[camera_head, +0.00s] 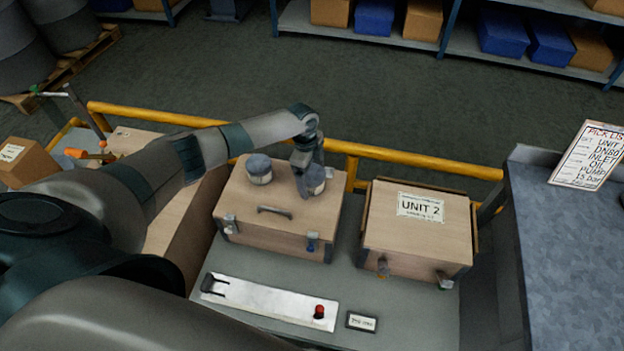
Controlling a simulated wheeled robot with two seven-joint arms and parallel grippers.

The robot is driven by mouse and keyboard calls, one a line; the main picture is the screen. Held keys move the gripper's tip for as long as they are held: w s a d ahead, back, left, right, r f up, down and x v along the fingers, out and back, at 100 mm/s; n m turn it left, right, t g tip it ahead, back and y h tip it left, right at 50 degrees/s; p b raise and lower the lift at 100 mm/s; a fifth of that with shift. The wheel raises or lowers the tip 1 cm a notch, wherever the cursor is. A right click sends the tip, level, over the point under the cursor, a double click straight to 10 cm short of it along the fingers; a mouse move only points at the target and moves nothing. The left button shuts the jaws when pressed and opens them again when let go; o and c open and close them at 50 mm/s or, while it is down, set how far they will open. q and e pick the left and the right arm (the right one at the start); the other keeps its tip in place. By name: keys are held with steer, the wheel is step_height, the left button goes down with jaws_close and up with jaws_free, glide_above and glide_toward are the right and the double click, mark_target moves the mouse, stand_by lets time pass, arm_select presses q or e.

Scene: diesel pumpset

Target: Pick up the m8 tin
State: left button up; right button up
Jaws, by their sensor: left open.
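Two small round tins with dark blue-grey lids stand on the lid of a wooden case (240,212). The left tin (259,169) stands free. The right tin (317,181) is partly hidden behind my left gripper (303,186). My left gripper points down at the right tin and is open; I cannot tell whether its fingers touch it. No lettering is readable on either tin, so I cannot tell which is the m8 tin. My right gripper is not in view.
A second case marked UNIT 2 (418,230) stands to the right. A metal bar with a red knob (319,311) lies in front on the grey table (400,318). A yellow rail (420,165) runs behind. A pick list (590,156) is at the right bench (570,240).

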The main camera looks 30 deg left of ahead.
mark_target(313, 173)
arm_select(q)
steer(key=c, duration=1.5)
steer(key=shift+w+r, duration=0.1)
steer(key=shift+r+b, duration=0.35)
steer(key=shift+r, duration=0.3)
step_height(313, 173, up, 2)
steer(key=shift+r+b, duration=0.1)
steer(key=shift+b, duration=0.45)
steer(key=d+r+b, duration=0.1)
steer(key=d+r, duration=0.1)
steer(key=d, duration=0.2)
steer(key=d+r+b, duration=0.1)
steer(key=d+r, duration=0.2)
steer(key=s+d+r+b, duration=0.1)
steer(key=d+r, duration=0.1)
steer(key=d, duration=0.2)
steer(key=shift+s+d+r, duration=0.1)
steer(key=shift+d+r, duration=0.15)
steer(key=shift+d, duration=0.1)
